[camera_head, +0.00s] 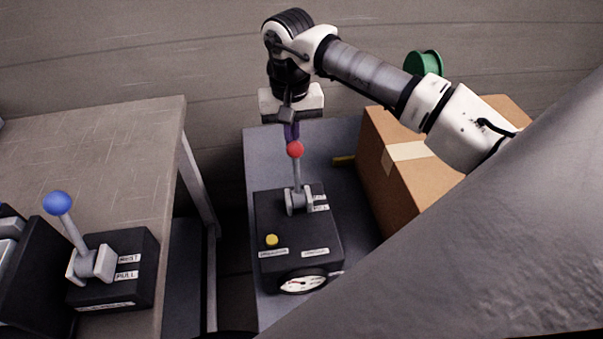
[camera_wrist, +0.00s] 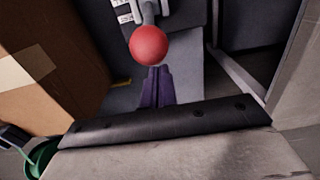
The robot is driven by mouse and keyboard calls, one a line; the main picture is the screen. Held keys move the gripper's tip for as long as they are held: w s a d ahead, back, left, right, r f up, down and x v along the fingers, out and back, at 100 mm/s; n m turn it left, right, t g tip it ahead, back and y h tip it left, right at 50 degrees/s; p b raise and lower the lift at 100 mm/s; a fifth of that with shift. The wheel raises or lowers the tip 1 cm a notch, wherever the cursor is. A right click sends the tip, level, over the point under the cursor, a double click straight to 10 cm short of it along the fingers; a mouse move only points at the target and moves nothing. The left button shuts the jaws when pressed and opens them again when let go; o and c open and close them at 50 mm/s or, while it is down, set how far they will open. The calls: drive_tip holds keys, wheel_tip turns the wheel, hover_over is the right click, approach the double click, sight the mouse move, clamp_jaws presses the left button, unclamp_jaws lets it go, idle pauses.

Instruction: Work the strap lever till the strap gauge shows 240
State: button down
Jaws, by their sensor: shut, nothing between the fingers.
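A lever with a red ball knob (camera_head: 295,149) stands nearly upright on a black box (camera_head: 267,215). The box has a yellow button (camera_head: 271,240), small labels and a round white gauge (camera_head: 303,284) on its front; the reading is too small to tell. My gripper (camera_head: 291,132) is shut and empty, its purple fingers pointing down just behind the red knob. In the wrist view the closed fingertips (camera_wrist: 156,72) are right by the red knob (camera_wrist: 148,45); I cannot tell whether they touch. A second lever with a blue knob (camera_head: 57,203) stands on another black box, labelled REST and PULL, at the left.
A cardboard box (camera_head: 376,150) stands right of the lever box on the grey surface (camera_head: 262,145), with a green round thing (camera_head: 423,63) behind it. A table (camera_head: 90,150) is at the left, with a gap between the two surfaces.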

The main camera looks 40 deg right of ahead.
idle(0.6)
drive_tip(key=shift+s+a+f+b, duration=0.15)
drive_tip(key=shift+s+f+b, duration=0.1)
drive_tip(key=shift+b, duration=0.15)
drive_tip(key=shift+s, duration=0.1)
drive_tip(key=shift+s+a+b, duration=1.15)
drive_tip(key=shift+s+a, duration=0.95)
drive_tip(key=shift+s, duration=2.25)
drive_tip(key=w+d, duration=0.4)
drive_tip(key=w, duration=0.5)
drive_tip(key=shift+d, duration=0.15)
